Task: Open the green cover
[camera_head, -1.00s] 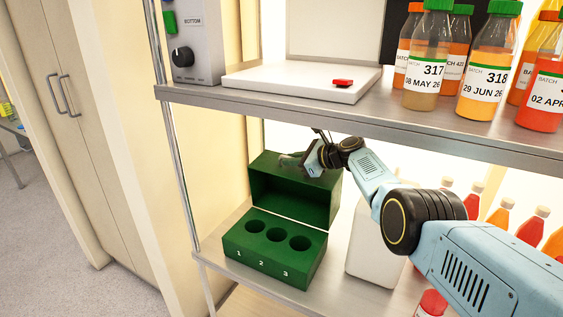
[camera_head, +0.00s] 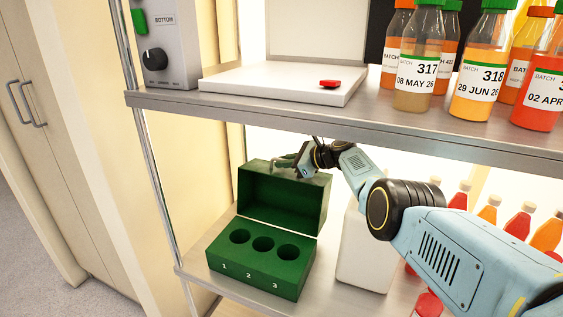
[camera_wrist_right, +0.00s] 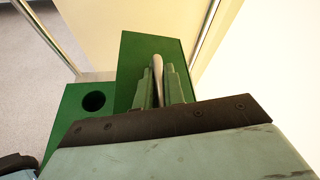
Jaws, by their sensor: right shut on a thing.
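The green box (camera_head: 225,262) stands on the lower shelf, with three round holes numbered 1, 2 and 3 in its top. Its green cover (camera_head: 262,198) is raised and stands up at the back of the box, so the holes are exposed. My right gripper (camera_head: 293,162) is at the cover's upper edge. In the right wrist view its two fingers are shut on a pale handle (camera_wrist_right: 157,74) at the cover (camera_wrist_right: 135,52). The far side of the cover is hidden. My left gripper is not in view.
The upper shelf's edge (camera_head: 330,128) runs just above my right gripper. A white container (camera_head: 362,255) stands right of the box, with several small bottles (camera_head: 519,221) beyond it. Large juice bottles (camera_head: 480,65) and a control panel (camera_head: 166,40) are on the upper shelf.

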